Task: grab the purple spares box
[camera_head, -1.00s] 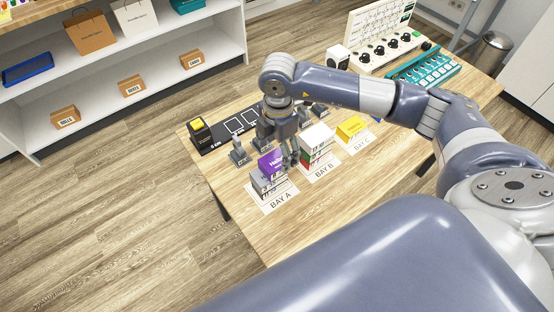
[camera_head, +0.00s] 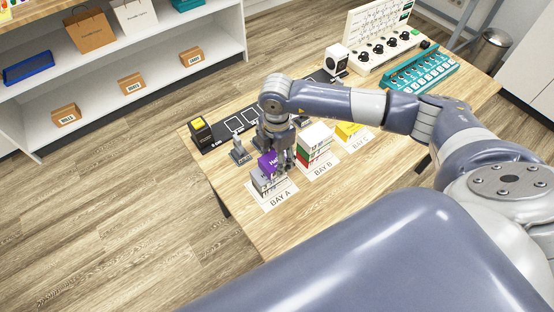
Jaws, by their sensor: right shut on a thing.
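The purple box (camera_head: 267,164) sits on top of a stack of grey boxes (camera_head: 264,185) on the mat marked BAY A (camera_head: 281,200). My right gripper (camera_head: 282,167) points down at the box and is shut on it, covering its right part. The box still appears to rest on the stack; I see no clear gap. My left gripper is out of view.
Beside it, BAY B holds a stack with a white box on top (camera_head: 316,134); BAY C holds a yellow box (camera_head: 347,131). Small grey pieces (camera_head: 239,151) and a black board (camera_head: 210,140) lie behind. The table's front right (camera_head: 345,205) is clear.

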